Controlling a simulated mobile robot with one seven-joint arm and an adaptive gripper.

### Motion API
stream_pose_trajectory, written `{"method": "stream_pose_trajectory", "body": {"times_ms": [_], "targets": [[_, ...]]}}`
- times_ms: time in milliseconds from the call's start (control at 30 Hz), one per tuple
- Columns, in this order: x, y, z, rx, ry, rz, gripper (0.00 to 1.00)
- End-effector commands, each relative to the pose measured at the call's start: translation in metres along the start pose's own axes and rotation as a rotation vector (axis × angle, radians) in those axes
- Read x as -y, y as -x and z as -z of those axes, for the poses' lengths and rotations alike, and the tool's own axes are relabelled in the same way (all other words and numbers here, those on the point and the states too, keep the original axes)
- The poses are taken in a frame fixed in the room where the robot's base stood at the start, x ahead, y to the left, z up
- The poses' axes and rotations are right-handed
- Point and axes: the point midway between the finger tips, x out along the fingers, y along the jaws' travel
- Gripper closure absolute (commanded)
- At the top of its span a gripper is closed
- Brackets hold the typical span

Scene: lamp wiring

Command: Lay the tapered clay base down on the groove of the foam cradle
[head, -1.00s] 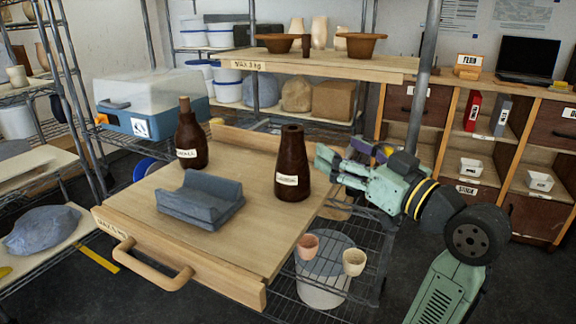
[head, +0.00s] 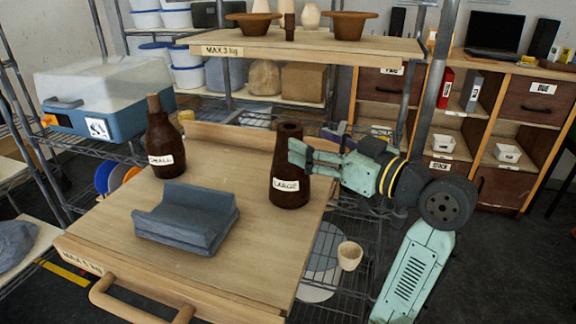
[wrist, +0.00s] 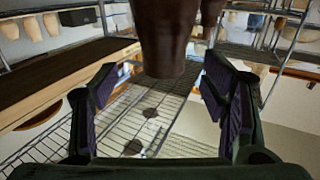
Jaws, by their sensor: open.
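A dark brown tapered clay base labelled LARGE (head: 290,165) stands upright on the wooden board, with a hole in its top. A dark brown bottle-shaped piece labelled SMALL (head: 163,140), with a lighter narrow top, stands at the back left. The grey-blue foam cradle (head: 186,218) lies in front of them, its groove empty. My gripper (head: 300,154) is open, its fingers at the right side of the LARGE piece. In the wrist view a brown piece (wrist: 168,35) shows ahead between the spread fingers of my gripper (wrist: 160,85); I cannot tell whether they touch it.
The board (head: 120,240) has a raised back edge and a front handle (head: 140,305). A shelf (head: 320,45) with bowls stands behind. A wire rack with a small cup (head: 350,256) lies below right. The board around the cradle is clear.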

Motion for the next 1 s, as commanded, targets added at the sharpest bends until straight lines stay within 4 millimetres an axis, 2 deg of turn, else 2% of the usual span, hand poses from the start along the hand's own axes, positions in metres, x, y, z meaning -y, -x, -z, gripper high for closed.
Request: {"method": "stream_pose_trajectory", "body": {"times_ms": [233,500,800,1000], "targets": [[0.002,-0.021,0.004,0.001,0.000,0.003,0.33],[0.005,-0.059,0.006,0.002,-0.001,0.002,0.33],[0.005,-0.063,0.004,0.002,0.000,0.000,0.33],[0.005,-0.063,0.004,0.002,0.001,0.000,0.46]]}}
